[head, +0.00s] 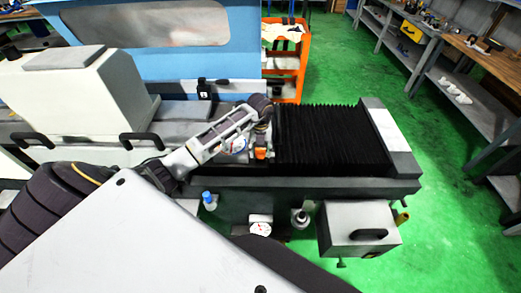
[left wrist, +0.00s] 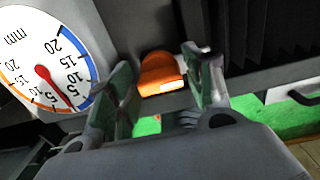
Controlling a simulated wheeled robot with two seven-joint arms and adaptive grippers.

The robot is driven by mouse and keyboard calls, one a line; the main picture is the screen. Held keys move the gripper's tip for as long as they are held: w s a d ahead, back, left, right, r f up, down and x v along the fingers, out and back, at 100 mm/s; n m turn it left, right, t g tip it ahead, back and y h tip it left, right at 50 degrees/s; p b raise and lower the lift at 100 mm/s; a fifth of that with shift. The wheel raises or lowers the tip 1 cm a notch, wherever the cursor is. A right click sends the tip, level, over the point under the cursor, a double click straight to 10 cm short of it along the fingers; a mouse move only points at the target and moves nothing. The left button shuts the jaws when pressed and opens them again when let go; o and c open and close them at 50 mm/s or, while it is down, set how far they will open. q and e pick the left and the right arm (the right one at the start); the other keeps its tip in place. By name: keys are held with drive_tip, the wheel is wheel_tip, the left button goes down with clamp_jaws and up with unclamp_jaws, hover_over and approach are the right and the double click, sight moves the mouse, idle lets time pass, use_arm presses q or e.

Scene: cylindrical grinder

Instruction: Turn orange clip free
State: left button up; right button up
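The orange clip (head: 261,153) sits on the front side of the machine bed, left of the black bellows. My left gripper (head: 261,138) points down just above the clip in the head view. In the left wrist view the left gripper (left wrist: 158,66) is open, with a finger on each side of the clip. I cannot tell whether either finger touches it. My right gripper is not in view.
A round dial (left wrist: 45,62) marked in mm is close to the left finger. Black bellows (head: 322,133) cover the bed to the right. A grey box with a handle (head: 360,228) hangs in front. An orange cart (head: 288,60) stands behind. Green floor is clear at right.

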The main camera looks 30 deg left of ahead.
use_arm(q)
drive_tip(key=c, duration=0.6)
drive_tip(key=shift+c, duration=0.2)
